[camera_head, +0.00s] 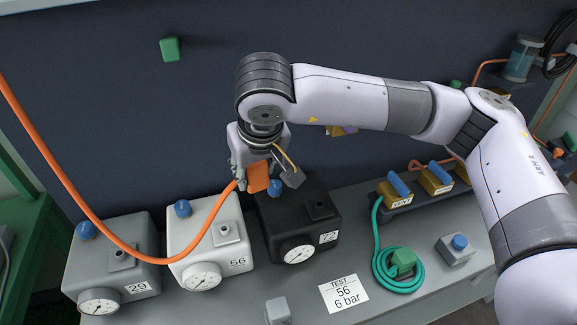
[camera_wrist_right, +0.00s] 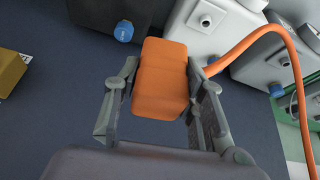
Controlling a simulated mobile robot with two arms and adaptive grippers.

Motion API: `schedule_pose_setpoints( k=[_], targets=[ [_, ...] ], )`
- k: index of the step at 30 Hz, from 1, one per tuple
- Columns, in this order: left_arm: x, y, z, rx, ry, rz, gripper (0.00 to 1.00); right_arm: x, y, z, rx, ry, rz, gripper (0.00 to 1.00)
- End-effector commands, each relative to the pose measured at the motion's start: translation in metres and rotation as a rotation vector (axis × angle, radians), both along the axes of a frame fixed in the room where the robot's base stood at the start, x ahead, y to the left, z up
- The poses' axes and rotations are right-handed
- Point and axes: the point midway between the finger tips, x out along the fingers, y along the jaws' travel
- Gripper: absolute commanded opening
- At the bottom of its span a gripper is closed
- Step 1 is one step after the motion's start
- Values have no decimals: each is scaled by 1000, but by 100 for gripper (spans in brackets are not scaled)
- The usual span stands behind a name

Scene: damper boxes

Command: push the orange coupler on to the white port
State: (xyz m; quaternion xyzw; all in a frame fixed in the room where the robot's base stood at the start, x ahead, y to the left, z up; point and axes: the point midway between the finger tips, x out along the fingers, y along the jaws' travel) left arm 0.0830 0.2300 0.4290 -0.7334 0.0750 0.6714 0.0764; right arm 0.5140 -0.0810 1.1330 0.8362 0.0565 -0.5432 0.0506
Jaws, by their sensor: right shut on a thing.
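My right gripper (camera_head: 266,178) is shut on the orange coupler (camera_head: 258,177), which an orange hose joins. The coupler is held in the air behind the boxes, near the gap between the white and black ones. In the wrist view the coupler (camera_wrist_right: 163,80) sits between the fingers of the right gripper (camera_wrist_right: 162,100). The white box (camera_head: 205,262), labelled 56, has a port (camera_head: 228,232) on top, and the coupler is apart from it. That port also shows in the wrist view (camera_wrist_right: 206,21). My left gripper is not in view.
A grey box (camera_head: 112,262) labelled 29 and a black box (camera_head: 300,222) labelled 72 flank the white one. Blue knobs stand at their backs. A card (camera_head: 343,294) reads TEST 56 6 bar. A coiled green hose (camera_head: 392,275) lies right. The orange hose (camera_head: 85,212) loops across the left.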

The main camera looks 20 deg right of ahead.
Motion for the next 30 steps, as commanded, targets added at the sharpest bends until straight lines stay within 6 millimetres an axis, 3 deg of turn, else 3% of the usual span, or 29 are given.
schedule_pose_setpoints(
  k=[1,6,12,19,30],
  targets=[
    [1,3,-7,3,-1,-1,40,4,14,-12,5,8,39,4],
    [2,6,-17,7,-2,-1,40,17,52,-39,15,18,157,4],
    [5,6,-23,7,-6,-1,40,24,76,-56,23,29,231,4],
    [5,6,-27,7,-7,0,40,25,79,-70,23,31,243,4],
    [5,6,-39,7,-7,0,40,24,79,-110,23,32,243,4]
  ],
)
